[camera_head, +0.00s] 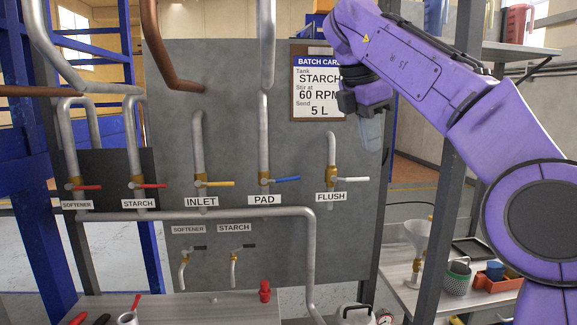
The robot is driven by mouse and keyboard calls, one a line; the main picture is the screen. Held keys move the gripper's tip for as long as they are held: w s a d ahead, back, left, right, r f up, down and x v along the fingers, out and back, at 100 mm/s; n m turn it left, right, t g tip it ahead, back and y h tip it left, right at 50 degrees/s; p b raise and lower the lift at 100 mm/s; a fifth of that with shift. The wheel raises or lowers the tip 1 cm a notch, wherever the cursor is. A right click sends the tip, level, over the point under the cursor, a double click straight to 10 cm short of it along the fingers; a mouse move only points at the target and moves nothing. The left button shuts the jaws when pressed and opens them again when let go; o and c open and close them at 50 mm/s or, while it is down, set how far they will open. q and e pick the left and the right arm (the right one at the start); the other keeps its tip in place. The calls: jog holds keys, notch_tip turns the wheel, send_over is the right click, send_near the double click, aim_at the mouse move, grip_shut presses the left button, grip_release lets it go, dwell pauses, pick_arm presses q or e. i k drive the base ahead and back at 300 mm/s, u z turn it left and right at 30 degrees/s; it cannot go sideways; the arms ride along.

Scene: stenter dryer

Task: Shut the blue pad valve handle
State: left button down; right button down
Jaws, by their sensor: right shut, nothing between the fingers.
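The blue pad valve handle (287,179) sits on a brass valve body (264,183) on a vertical grey pipe, above the PAD label (265,200). The handle points right, lying roughly level and crosswise to its pipe. My right gripper (371,133) hangs above and to the right of the handle, in front of the panel's right edge. It points down, is shut and empty, and is well apart from the handle. My left gripper is not in view.
Red handles (150,186) sit further left. A horizontal pipe (240,214) runs below the labels. A bench (210,309) stands below.

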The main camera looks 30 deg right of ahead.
aim_at(264, 182)
jog(key=i, duration=1)
jog(key=z, duration=0.45)
